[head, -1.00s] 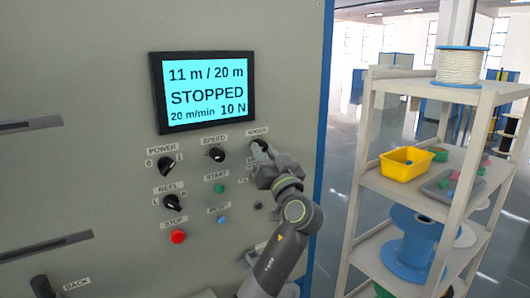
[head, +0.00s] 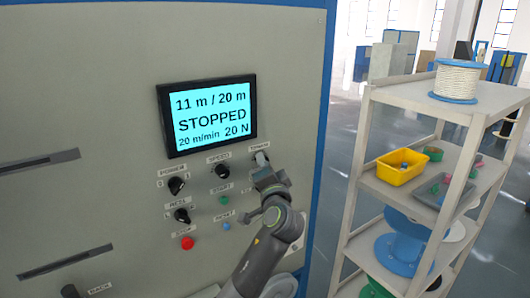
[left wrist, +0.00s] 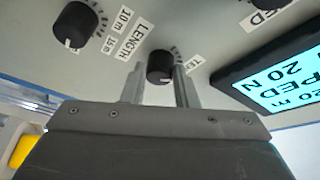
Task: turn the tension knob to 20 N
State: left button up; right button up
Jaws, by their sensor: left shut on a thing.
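The tension knob sits on the grey panel at the right of the knob row. In the left wrist view the black tension knob (left wrist: 160,66) shows between the two metal fingers of my left gripper (left wrist: 162,78), which is shut on it. In the head view my left gripper (head: 262,163) reaches up to the panel and mostly hides this knob. The screen (head: 209,115) reads 11 m / 20 m, STOPPED, 20 m/min and 20 N. My right gripper is in neither view.
The speed knob (head: 222,171), power knob (head: 176,186), reel knob (head: 182,216), green start button (head: 224,200) and red stop button (head: 187,243) are close by. The length knob (left wrist: 75,25) shows in the left wrist view. A shelf rack (head: 402,100) stands at the right.

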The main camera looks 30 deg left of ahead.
pick_arm(q)
jog(key=shift+r+m+h+p, duration=0.1)
jog(key=shift+m+h+p, duration=0.5)
jog(key=shift+m+p, duration=0.6)
jog(key=o, duration=1)
